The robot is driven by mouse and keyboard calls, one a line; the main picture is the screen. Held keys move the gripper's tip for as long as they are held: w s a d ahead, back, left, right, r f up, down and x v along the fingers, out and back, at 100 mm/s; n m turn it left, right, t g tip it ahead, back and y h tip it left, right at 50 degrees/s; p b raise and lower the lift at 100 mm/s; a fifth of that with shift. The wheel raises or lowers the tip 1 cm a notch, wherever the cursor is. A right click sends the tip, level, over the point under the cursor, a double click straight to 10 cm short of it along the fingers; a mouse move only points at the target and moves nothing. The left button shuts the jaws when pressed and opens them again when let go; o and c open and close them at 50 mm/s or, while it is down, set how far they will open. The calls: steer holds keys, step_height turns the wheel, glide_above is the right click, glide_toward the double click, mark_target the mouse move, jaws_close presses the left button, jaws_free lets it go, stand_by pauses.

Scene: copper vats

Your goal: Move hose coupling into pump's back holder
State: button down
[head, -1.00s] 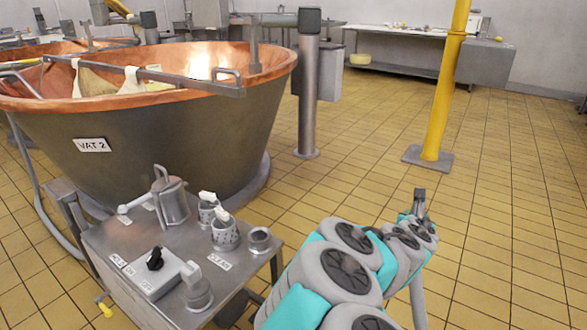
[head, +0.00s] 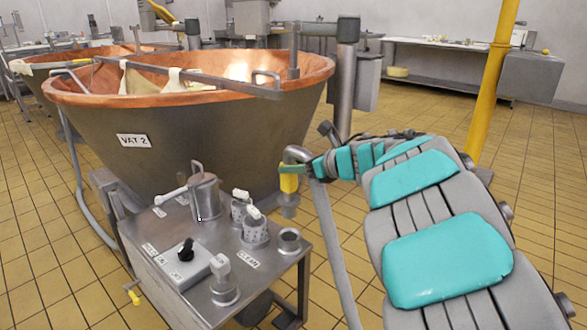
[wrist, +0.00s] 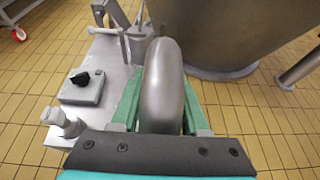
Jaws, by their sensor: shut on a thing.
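The hose coupling (head: 289,184) is a grey bent pipe with a yellow collar and a grey lower end, with the hose hanging from its bend. My gripper (head: 308,168) is shut on it and holds it at the right side of the steel pump cart (head: 180,232), end down. In the wrist view the grey bend (wrist: 162,85) sits between the two green fingers. An open round socket (head: 289,240) is at the cart's right corner near the CLEAN label, below the coupling in the picture. A second round fitting (head: 224,288) at the front carries a grey elbow. I cannot tell which is the back holder.
A steel jug (head: 203,192) and two perforated cups (head: 254,230) with white-handled things stand on the cart. A switch box (head: 182,262) with a black knob is at its front. Copper VAT 2 (head: 200,120) is behind, with a steel post (head: 345,100) beside it.

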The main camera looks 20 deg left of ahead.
steer(key=b, duration=0.2)
glide_above(296, 204)
steer(key=shift+w+a+f, duration=0.1)
steer(key=shift+a+f, duration=0.05)
steer(key=shift+f, duration=0.6)
steer(key=shift+w+a+f, duration=0.1)
steer(key=shift+f, duration=0.7)
steer(key=shift+w+a+f, duration=0.1)
steer(key=shift+a+f, duration=0.05)
steer(key=shift+f, duration=0.6)
steer(key=shift+b, duration=0.6)
steer(key=shift+f+b, duration=3.15)
steer(key=shift+b, duration=0.4)
steer(key=shift+c, duration=1.6)
jaws_free()
steer(key=shift+s+d+f, duration=0.1)
